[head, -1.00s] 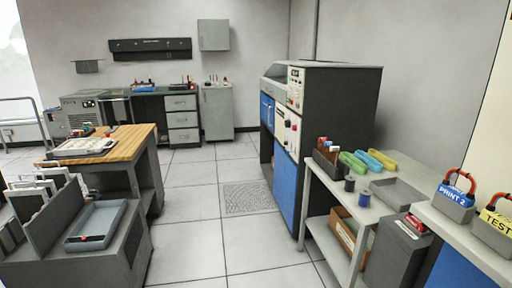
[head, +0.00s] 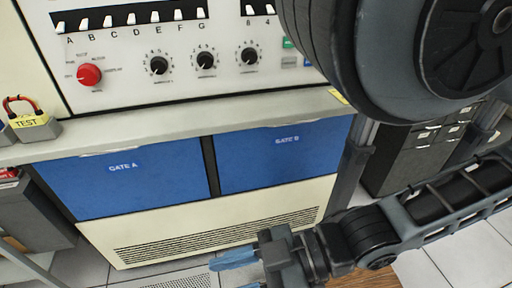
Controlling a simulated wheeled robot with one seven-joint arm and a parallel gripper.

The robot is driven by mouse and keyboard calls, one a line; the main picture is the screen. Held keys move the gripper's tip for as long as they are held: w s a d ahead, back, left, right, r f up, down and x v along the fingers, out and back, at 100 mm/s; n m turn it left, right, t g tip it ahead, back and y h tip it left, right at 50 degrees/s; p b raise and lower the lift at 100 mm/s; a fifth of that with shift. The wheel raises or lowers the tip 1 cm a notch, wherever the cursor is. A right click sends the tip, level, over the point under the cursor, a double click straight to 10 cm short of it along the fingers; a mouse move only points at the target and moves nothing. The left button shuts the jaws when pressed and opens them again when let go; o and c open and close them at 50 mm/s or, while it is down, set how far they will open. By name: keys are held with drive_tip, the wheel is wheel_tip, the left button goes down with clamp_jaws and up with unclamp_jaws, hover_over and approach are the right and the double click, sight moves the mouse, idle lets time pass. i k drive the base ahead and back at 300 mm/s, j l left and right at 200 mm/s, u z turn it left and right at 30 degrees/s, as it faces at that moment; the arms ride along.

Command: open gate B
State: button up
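Gate B (head: 275,165) is a blue panel with a white label, under the grey ledge on the right half of the machine's front. It looks shut, lying flush with the front; a pale strip runs along its top edge. Gate A (head: 125,185) is a like blue panel to its left, across a dark post. My gripper (head: 238,272) is at the bottom of the head view, below gate B, pointing left. Its two blue fingertips look apart with nothing seen between them; the lower one is partly cut off. It appears to be clear of gate B.
Above the ledge (head: 190,112) is a panel with lettered switches, dials and a red knob (head: 89,75). A vented cream panel (head: 215,225) lies below the gates. A TEST block (head: 35,127) stands at the left. My arm covers the right side. Dark drawers (head: 405,155) stand behind it.

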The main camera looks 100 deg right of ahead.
sight(254, 158)
drive_tip(key=k+j+z, duration=0.35)
drive_tip(key=k+z, duration=0.35)
drive_tip(key=k, duration=0.2)
drive_tip(key=z, duration=1.15)
drive_tip(key=k+j, duration=0.1)
drive_tip(key=j, duration=0.35)
drive_tip(key=k+j+u, duration=0.15)
drive_tip(key=j, duration=0.35)
